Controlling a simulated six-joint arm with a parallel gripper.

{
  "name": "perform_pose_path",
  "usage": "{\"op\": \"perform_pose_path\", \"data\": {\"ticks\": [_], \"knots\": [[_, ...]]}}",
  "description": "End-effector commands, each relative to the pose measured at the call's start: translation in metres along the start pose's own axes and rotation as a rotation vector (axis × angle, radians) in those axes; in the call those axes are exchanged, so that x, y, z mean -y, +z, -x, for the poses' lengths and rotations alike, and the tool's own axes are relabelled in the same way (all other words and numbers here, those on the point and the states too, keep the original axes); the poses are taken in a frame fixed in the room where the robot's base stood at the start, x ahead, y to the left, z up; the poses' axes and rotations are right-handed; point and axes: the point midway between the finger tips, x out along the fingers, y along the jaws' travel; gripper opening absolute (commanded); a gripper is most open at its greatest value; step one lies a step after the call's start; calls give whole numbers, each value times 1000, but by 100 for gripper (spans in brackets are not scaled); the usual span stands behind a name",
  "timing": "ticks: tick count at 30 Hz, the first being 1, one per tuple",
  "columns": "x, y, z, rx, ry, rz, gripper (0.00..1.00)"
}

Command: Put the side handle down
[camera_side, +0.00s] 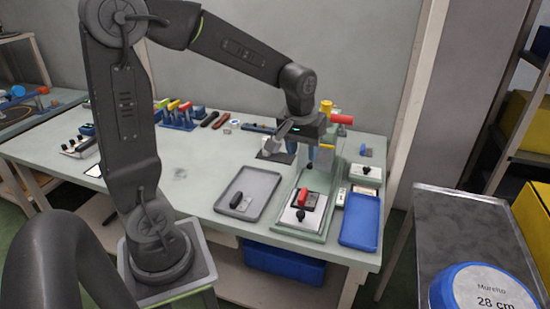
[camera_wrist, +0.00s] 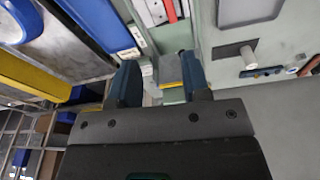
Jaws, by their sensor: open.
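A small dark handle-like part with a pale plate (camera_side: 240,202) lies in the grey tray (camera_side: 262,182) on the table. A red handle-like part (camera_side: 303,197) sits on the pale green fixture (camera_side: 330,185), beside a black knob; I cannot tell which part is the side handle. My gripper (camera_side: 311,155) hangs above the fixture, close to its upright column. In the wrist view my gripper (camera_wrist: 162,84) is open, its two blue fingers apart. A grey and yellow block (camera_wrist: 171,72) shows between or behind them, and I see nothing held.
A blue tray (camera_side: 361,220) lies right of the fixture. A white box with a black knob (camera_side: 366,172) stands behind it. Coloured-handled tools (camera_side: 180,113) stand at the back left. The tabletop left of the grey tray (camera_side: 190,190) is mostly clear.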

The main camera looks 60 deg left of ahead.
Motion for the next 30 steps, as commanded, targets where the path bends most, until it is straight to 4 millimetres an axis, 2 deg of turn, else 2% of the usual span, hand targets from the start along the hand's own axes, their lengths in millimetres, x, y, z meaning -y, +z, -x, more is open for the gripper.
{"op": "perform_pose_path", "data": {"ticks": [1,6,12,15,20,30], "knots": [[-3,16,20,-35,24,-60,43],[-4,76,65,-136,96,-287,43],[6,134,90,-239,159,-508,43],[10,151,94,-272,178,-574,43],[13,161,95,-292,190,-620,43],[13,161,95,-293,189,-620,43]]}}
